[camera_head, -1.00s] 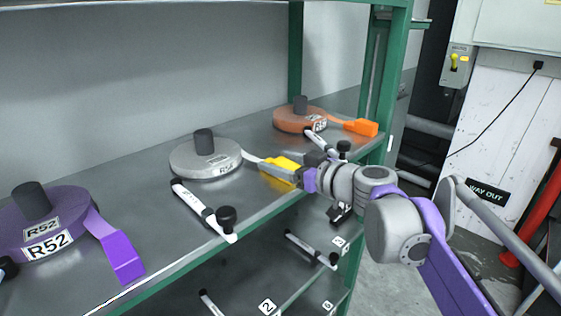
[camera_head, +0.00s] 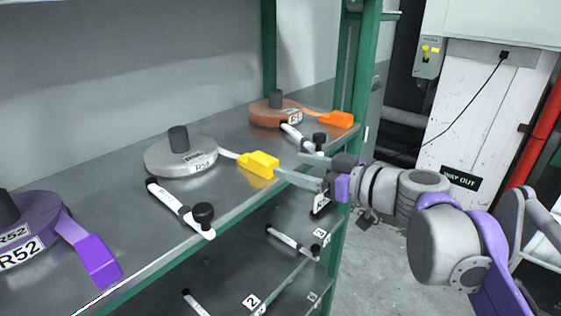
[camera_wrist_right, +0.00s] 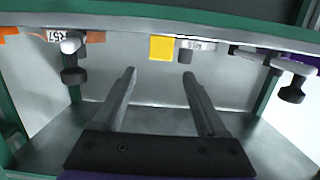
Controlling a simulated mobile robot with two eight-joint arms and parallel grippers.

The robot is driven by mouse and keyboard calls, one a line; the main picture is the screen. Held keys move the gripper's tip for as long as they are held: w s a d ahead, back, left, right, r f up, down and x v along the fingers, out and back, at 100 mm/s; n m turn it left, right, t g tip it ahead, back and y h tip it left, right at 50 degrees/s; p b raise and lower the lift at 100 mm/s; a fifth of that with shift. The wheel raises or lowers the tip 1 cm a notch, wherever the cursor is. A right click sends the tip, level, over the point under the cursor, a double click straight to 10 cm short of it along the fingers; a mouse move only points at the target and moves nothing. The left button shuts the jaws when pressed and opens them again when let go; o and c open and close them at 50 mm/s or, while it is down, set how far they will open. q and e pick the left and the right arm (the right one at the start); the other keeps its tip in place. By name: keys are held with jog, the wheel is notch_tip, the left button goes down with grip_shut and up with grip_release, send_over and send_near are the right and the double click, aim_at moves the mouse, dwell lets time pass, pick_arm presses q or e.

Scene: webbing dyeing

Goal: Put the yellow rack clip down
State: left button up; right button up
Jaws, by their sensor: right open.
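The yellow rack clip (camera_head: 259,165) lies on the metal shelf near its front edge, at the end of a pale strap from the grey roll (camera_head: 181,156). My right gripper (camera_head: 288,164) is open and empty, just right of the clip, its fingers pointing at it. In the right wrist view the yellow clip (camera_wrist_right: 162,48) shows beyond the tips of the open fingers (camera_wrist_right: 158,72), apart from them. My left gripper is not in view.
An orange roll with an orange clip (camera_head: 337,119) is at the shelf's far end, near the green post (camera_head: 363,90). A purple roll (camera_head: 35,230) is at the left. White-and-black bars (camera_head: 180,206) jut over the shelf edge. A lower shelf carries more bars.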

jog(key=shift+s+d+r, duration=0.1)
jog(key=shift+s+d, duration=0.15)
jog(key=shift+s, duration=0.1)
jog(key=s+f+m+g+h, duration=0.15)
jog(key=s+f, duration=0.25)
jog(key=f, duration=0.4)
jog(key=s+d+f+m+g+h, duration=0.15)
jog(key=s+f, duration=0.25)
jog(key=f, duration=0.4)
jog(key=s+a+f+m+g+h, duration=0.15)
jog(key=s+f, duration=0.25)
jog(key=f, duration=0.4)
jog(key=s+d+f+m+g+h, duration=0.1)
jog(key=s+d+f+m+h, duration=0.3)
jog(key=f, duration=0.9)
jog(key=s+d+h, duration=0.3)
jog(key=s+d, duration=0.1)
jog(key=d, duration=0.1)
jog(key=shift+s+d, duration=0.15)
jog(key=shift+s, duration=0.25)
